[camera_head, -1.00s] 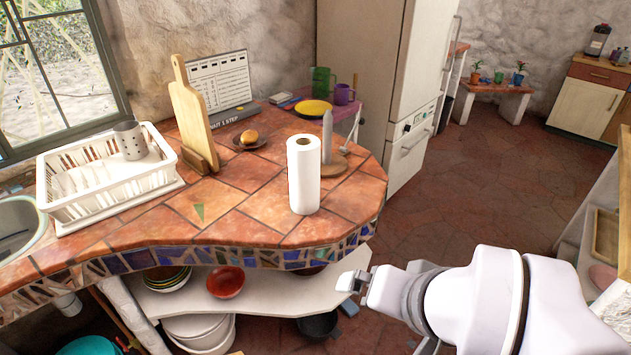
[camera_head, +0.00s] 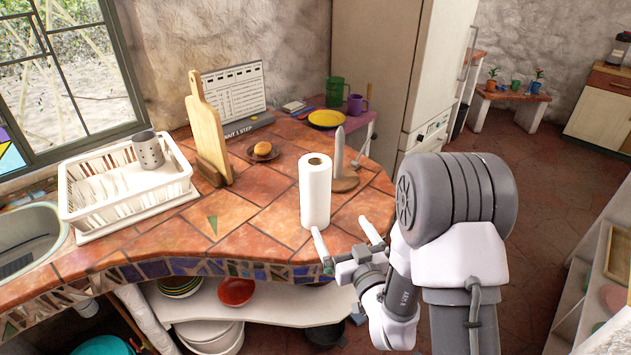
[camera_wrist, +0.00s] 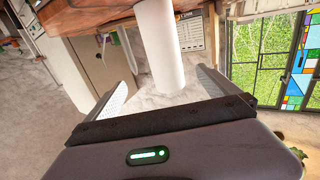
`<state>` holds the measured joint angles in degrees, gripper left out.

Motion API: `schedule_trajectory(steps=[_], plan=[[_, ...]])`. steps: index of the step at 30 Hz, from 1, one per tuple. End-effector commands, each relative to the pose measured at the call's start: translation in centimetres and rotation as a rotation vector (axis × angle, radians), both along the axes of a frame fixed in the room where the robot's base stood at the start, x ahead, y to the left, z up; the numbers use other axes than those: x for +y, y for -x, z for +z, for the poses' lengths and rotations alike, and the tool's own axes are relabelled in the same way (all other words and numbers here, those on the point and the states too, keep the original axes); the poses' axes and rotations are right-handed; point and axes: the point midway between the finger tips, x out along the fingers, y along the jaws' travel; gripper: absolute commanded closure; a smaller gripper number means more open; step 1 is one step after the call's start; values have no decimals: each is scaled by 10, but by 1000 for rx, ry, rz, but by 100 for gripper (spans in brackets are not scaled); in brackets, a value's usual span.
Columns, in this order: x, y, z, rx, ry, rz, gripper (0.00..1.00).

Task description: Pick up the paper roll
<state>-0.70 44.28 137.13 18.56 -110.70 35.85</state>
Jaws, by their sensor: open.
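The white paper roll (camera_head: 315,192) stands upright on the tiled counter (camera_head: 250,221), near its rounded front edge. My gripper (camera_head: 343,236) is open and empty at the counter's front edge, just in front of the roll and slightly to its right. Its two fingers point toward the roll's lower part. In the wrist view the roll (camera_wrist: 160,40) shows as a tilted white cylinder between the two spread fingers of my gripper (camera_wrist: 162,90). I cannot tell whether a finger touches the roll.
A wooden holder with a grey upright (camera_head: 339,155) stands close behind the roll at right. A bun on a small plate (camera_head: 262,151), a cutting board (camera_head: 207,130) and a white dish rack (camera_head: 130,190) are farther left. A shelf with bowls (camera_head: 260,305) lies below the counter.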

Motion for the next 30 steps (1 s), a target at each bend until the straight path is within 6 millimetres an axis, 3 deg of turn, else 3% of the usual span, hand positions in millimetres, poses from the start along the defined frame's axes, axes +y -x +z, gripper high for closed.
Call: schedule_trajectory(steps=[2,12,18,25,30], plan=[[6,-8,-1,-10,2,11,0],[36,-96,-1,-12,2,11,0],[45,-117,0,-11,2,12,0],[63,-155,3,-12,3,11,0],[64,-161,4,-10,4,10,0]])
